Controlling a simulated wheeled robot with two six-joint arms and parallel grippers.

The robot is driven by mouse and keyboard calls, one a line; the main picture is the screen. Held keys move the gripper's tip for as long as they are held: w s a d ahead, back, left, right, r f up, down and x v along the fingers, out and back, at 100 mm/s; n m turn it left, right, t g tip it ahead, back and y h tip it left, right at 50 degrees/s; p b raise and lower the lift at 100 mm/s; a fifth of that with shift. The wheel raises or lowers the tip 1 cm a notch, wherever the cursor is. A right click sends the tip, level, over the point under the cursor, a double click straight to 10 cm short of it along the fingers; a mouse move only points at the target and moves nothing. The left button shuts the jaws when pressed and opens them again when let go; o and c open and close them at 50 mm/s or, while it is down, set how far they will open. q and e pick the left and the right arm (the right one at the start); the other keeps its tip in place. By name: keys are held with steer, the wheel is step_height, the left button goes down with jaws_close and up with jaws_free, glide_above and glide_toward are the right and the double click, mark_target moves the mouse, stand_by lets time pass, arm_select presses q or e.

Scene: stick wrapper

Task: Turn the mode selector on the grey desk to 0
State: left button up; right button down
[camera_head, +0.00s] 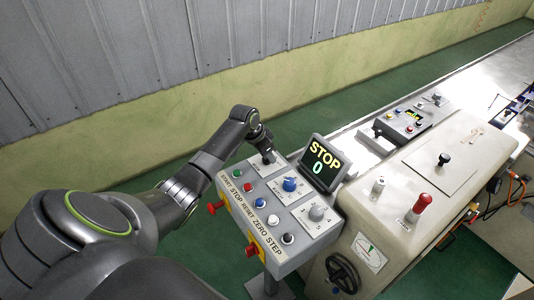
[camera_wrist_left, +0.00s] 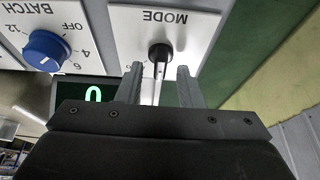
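The grey desk (camera_head: 245,205) is a sloped control panel in the head view. My left gripper (camera_head: 268,156) is over the panel's far left corner and mostly covers the selector there. In the left wrist view its two fingers (camera_wrist_left: 160,78) are apart, one on each side of the knob's lower part, with no clear contact. My right gripper is not in view.
A blue BATCH knob (camera_head: 290,184) and a grey knob (camera_head: 316,212) are beside the selector. A display (camera_head: 322,163) reads STOP 0. Several push buttons line the panel, and red knobs (camera_head: 252,250) stick out at its front. A beige machine (camera_head: 400,205) stands at right.

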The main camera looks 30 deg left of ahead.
arm_select(q)
steer(key=b+v, duration=0.4)
steer(key=v, duration=1.3)
steer(key=shift+s+r, duration=0.2)
steer(key=shift+a+f, duration=0.1)
steer(key=shift+a, duration=0.05)
